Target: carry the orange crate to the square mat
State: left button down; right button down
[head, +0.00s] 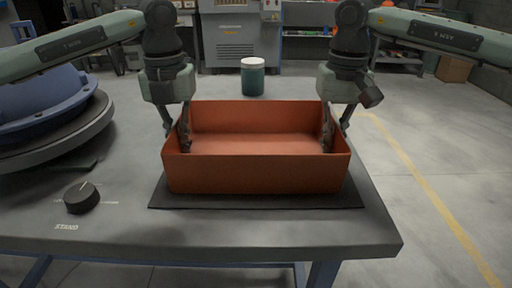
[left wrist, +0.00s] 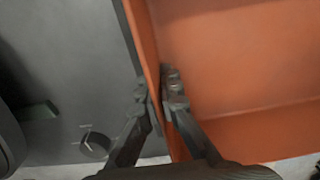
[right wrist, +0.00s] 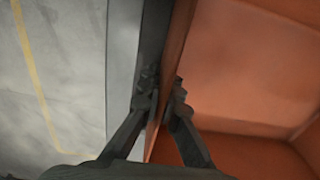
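The orange crate (head: 255,173) is open-topped and looks empty. It sits level on or just above the dark square mat (head: 255,201); I cannot tell if it touches. The mat shows along the crate's front and sides. My left gripper (head: 184,140) is shut on the crate's left wall, one finger inside and one outside, as the left wrist view (left wrist: 160,88) shows. My right gripper (head: 328,138) is shut on the right wall the same way, as the right wrist view (right wrist: 161,92) shows.
A jar with a white lid (head: 252,77) stands behind the crate. A black knob (head: 82,197) marked "STAND" is at the table's front left. A round blue machine (head: 40,115) stands at the left. The grey table (head: 230,234) is bare in front of the mat.

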aim_at(176, 123)
pick_arm(q)
jog(key=shift+r, duration=0.15)
pick_arm(e)
jog(key=shift+r, duration=0.15)
